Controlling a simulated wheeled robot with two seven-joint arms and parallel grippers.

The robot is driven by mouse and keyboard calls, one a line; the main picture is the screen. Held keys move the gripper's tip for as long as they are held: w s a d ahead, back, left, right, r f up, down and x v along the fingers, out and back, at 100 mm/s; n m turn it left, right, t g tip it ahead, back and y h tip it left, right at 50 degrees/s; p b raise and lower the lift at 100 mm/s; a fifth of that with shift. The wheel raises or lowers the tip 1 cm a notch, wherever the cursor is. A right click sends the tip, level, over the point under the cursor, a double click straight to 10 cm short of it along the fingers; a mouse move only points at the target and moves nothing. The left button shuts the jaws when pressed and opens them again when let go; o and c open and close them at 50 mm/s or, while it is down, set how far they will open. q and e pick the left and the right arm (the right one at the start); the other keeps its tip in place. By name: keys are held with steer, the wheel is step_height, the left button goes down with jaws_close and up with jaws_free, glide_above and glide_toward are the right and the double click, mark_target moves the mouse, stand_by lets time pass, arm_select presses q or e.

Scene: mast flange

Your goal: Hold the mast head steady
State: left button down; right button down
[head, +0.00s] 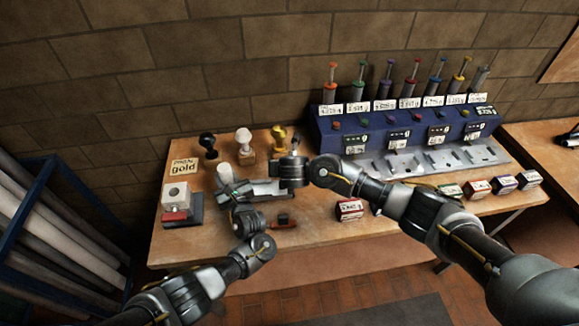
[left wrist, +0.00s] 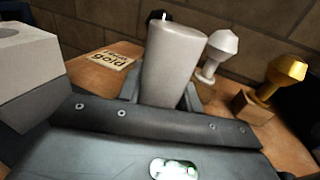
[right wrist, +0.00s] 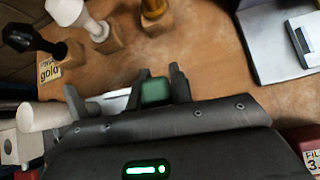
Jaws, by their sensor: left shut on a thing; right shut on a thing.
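A pale grey cylinder (left wrist: 172,62), which looks like the mast head, stands between the fingers of my left gripper (left wrist: 162,95). It also shows in the head view (head: 225,173), above the left part of the bench, and at the left of the right wrist view (right wrist: 40,118). My left gripper is shut on it. My right gripper (right wrist: 162,88) is shut on a green thing (right wrist: 155,91), close to the right of the cylinder. A pale bar (right wrist: 113,104) lies between the two. The fingers hide much of the green thing, and I cannot tell its full shape.
Black (head: 208,142), white (head: 244,138) and gold (head: 279,134) knobs stand on wooden blocks behind, beside a "gold" card (head: 184,166). A grey block fixture (head: 175,196) stands left. A blue rack (head: 400,128) stands right.

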steer(key=shift+s+a+f+n+h, duration=0.1)
steer(key=shift+a+n+h, duration=0.2)
steer(key=shift+a+h, duration=0.2)
arm_select(q)
steer(key=shift+d, duration=0.1)
arm_select(e)
steer(key=c, duration=1.2)
jaws_free()
steer(key=shift+c, duration=0.2)
steer(key=v, duration=1.2)
